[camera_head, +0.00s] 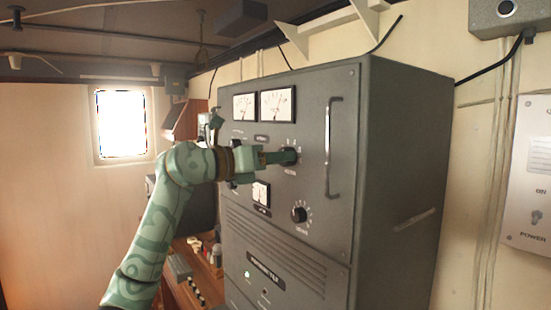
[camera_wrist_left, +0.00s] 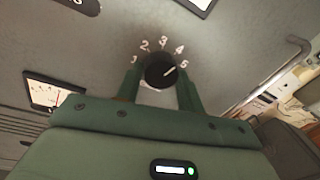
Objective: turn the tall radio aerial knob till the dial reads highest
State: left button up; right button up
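The tall grey radio cabinet (camera_head: 300,215) stands in the middle of the head view. My left gripper (camera_head: 284,157) reaches its front at a black knob under the upper meters; the knob's label is too small to read. In the left wrist view the knob (camera_wrist_left: 160,70) sits between the green fingers (camera_wrist_left: 160,84), which appear to touch both sides. Its white pointer line aims up and right, near 4 to 5 on a scale of 1 to 5. Two white meters (camera_head: 277,104) (camera_head: 245,107) sit above; their readings are too small to tell. My right gripper is not in view.
A lower knob (camera_head: 299,214) and a small meter (camera_head: 261,194) are on the same front; a meter (camera_wrist_left: 45,94) also shows in the left wrist view. A vertical handle (camera_head: 332,150) stands out right of the gripped knob. A wall box (camera_head: 528,170) is at far right.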

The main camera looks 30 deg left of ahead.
pick_arm(q)
jog(key=shift+c, duration=1)
jog(key=shift+o, duration=0.2)
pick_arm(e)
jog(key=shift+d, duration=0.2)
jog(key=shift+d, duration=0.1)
pick_arm(q)
jog(key=shift+r+m+y+p, duration=0.15)
jog(key=shift+m+y+p, duration=0.25)
jog(key=shift+m, duration=3.2)
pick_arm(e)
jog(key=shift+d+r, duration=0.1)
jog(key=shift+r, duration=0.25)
